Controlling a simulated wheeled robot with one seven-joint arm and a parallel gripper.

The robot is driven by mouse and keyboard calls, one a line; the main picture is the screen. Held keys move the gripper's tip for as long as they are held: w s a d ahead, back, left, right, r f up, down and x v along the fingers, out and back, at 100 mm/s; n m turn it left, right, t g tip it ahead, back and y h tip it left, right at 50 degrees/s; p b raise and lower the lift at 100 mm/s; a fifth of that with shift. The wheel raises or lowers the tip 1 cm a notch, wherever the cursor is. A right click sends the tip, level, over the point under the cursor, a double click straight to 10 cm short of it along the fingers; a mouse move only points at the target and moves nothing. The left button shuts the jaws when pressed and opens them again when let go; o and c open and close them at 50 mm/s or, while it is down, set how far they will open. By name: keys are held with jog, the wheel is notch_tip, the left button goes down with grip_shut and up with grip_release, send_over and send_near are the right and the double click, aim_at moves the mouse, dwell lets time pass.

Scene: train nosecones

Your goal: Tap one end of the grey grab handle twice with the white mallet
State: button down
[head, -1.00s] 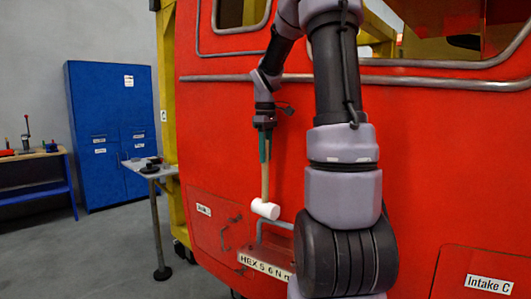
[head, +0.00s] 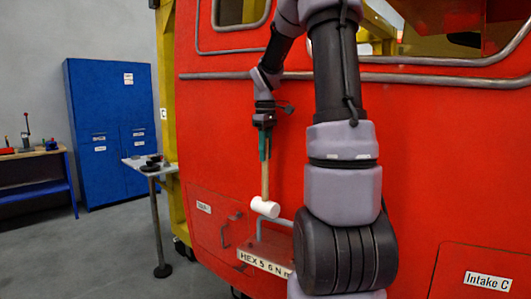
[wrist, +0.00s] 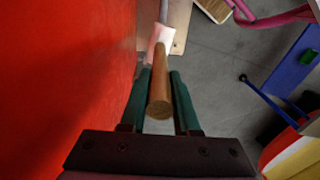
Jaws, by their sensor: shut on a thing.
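My gripper (head: 264,145) is shut on the wooden handle of the mallet. It points down in front of the red nosecone. The mallet's white head (head: 264,207) hangs at the lower end; the mallet also shows in the wrist view, with its wooden handle (wrist: 160,95) between the green fingers. The grey grab handle (head: 254,235) is a bent bar low on the nosecone, above the "HEX 5 6 N m" label. The white head is just above its left end; I cannot tell whether they touch. My arm hides the grab handle's right part.
The red nosecone (head: 430,180) fills the middle and right, close beside the gripper. A small grey stand (head: 155,172) is to the left. A blue cabinet (head: 110,130) and a workbench (head: 35,155) stand farther back. The grey floor between is clear.

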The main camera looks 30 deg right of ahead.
dwell(0.3)
jog(key=shift+r, duration=2.9)
